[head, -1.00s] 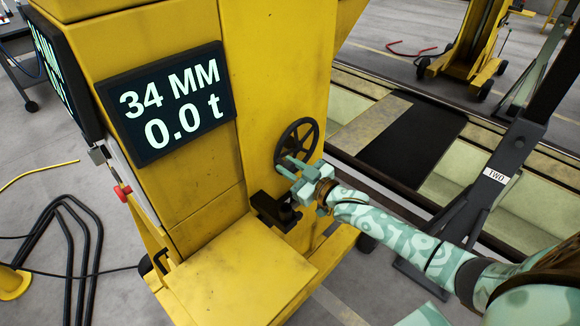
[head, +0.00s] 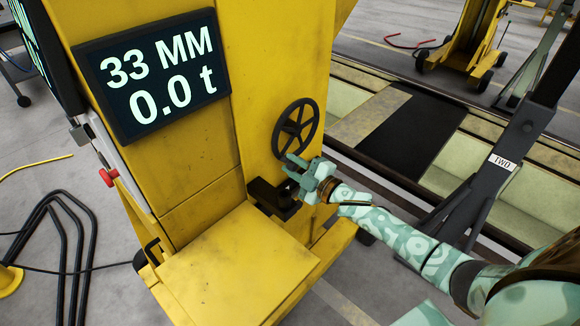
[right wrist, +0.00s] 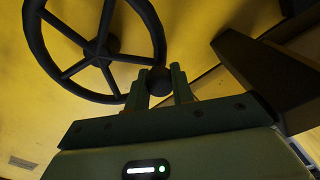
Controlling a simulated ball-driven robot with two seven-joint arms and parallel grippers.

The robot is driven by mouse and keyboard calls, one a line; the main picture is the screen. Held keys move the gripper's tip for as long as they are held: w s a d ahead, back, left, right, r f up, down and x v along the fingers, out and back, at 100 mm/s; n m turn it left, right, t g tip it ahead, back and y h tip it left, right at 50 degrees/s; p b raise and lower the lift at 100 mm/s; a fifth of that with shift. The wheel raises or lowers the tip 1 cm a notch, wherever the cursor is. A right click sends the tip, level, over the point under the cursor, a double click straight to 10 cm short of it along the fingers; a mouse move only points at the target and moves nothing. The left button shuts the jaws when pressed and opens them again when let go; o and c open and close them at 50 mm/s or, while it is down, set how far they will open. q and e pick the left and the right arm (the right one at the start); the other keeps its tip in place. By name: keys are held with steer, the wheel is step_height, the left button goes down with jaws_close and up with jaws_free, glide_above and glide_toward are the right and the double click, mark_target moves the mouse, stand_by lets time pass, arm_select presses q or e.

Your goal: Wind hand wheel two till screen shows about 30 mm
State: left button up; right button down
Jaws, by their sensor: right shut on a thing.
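The black hand wheel (head: 297,128) is on the side of the yellow lifting jack (head: 200,180). It also shows in the right wrist view (right wrist: 97,45), with its spokes and hub. My right gripper (head: 291,163) is at the lower rim of the wheel, shut on the wheel's round knob (right wrist: 158,80), which sits between the two fingers. The screen (head: 153,75) on the jack reads 33 MM and 0.0 t. A "TWO" label (head: 502,163) is on a dark post at the right. My left gripper is not in view.
A black bracket (head: 272,197) juts out just below my right gripper. A yellow ledge (head: 235,270) extends at the jack's foot. A red knob (head: 108,177) is on its left side. Black bent bars (head: 65,240) stand on the floor at left.

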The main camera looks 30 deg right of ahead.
steer(key=shift+w+d+f+n+b, duration=0.2)
steer(key=shift+d+f+n+b, duration=0.4)
steer(key=shift+n, duration=0.45)
steer(key=shift+w+d+f+n+b, duration=0.2)
steer(key=shift+d+f+n+b, duration=0.3)
steer(key=shift+n+b, duration=0.45)
steer(key=shift+w+d+f+n+b, duration=0.2)
steer(key=shift+d+f+n+b, duration=0.35)
steer(key=shift+n, duration=0.55)
steer(key=shift+d+r, duration=0.15)
steer(key=c, duration=1.2)
jaws_free()
steer(key=p+v, duration=0.1)
steer(key=v, duration=1.5)
steer(key=shift+p, duration=0.3)
